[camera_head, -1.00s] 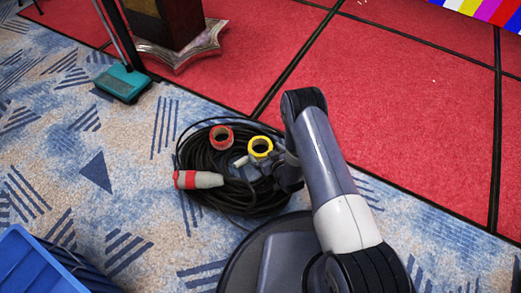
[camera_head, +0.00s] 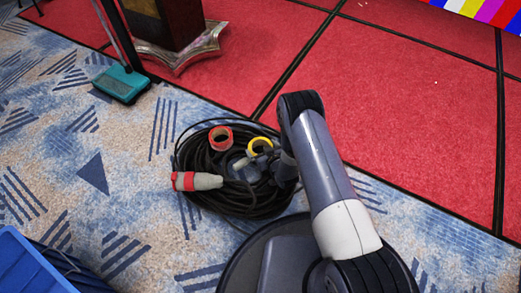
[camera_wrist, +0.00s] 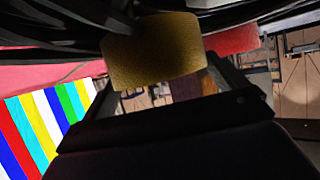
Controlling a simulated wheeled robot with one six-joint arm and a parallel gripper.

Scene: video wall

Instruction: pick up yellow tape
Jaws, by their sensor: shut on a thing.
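The yellow tape (camera_head: 260,145) is a small roll by the black cable coil, near the coil's top right in the head view. My gripper (camera_head: 252,159) is at the roll's near side and covers its lower part. In the wrist view the yellow tape (camera_wrist: 155,55) fills the space between the fingers of my gripper (camera_wrist: 165,72), which is shut on it. The head view does not show clearly whether the roll is touching the cable.
A red tape roll (camera_head: 221,138) sits left of the yellow one on the black cable coil (camera_head: 205,160). A red and white plug (camera_head: 196,181) lies at the coil's left. A blue crate (camera_head: 35,265) stands lower left, a teal-based stand (camera_head: 121,84) upper left. Patterned carpet is clear between.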

